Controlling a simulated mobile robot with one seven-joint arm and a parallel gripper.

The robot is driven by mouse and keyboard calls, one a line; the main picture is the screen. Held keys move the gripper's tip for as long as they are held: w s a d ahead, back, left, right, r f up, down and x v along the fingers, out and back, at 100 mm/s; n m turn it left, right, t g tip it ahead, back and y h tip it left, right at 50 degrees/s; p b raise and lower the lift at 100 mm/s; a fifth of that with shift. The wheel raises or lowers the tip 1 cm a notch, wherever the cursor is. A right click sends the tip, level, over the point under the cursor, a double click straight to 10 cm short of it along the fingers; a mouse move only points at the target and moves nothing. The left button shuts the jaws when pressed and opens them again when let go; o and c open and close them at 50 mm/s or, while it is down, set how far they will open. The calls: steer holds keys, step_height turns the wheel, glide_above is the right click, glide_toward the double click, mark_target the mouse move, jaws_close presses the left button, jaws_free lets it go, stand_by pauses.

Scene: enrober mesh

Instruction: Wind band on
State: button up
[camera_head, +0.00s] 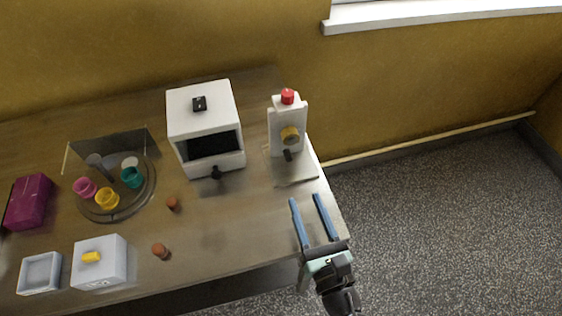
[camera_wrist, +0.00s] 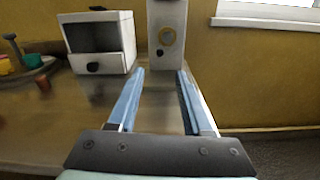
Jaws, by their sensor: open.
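The white upright machine (camera_head: 273,125) stands near the table's right edge, with a red cap (camera_head: 288,96) on top, a brass-coloured round part (camera_head: 290,135) on its front and a dark knob (camera_head: 288,155) below. In the wrist view the machine (camera_wrist: 152,25) is straight ahead, its round part (camera_wrist: 167,36) and knob (camera_wrist: 160,52) showing; its top is cut off. My gripper (camera_head: 306,198) is open and empty in front of the machine's base plate (camera_head: 296,180), apart from the knob. It also shows in the wrist view (camera_wrist: 161,72). I cannot make out a separate band.
A white box oven (camera_head: 203,112) with a dark opening and front knob (camera_head: 217,172) stands left of the machine. Further left are a round tray (camera_head: 135,205) with coloured cups, a magenta box (camera_head: 29,202), white boxes (camera_head: 99,262) and small brown pieces (camera_head: 160,250). Bare floor lies right.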

mark_target(289, 160)
steer(key=x, duration=1.1)
steer(key=shift+w+a+p, duration=0.1)
steer(key=shift+w+p, duration=0.1)
steer(key=shift+p, duration=0.2)
steer(key=shift+c, duration=0.2)
jaws_close()
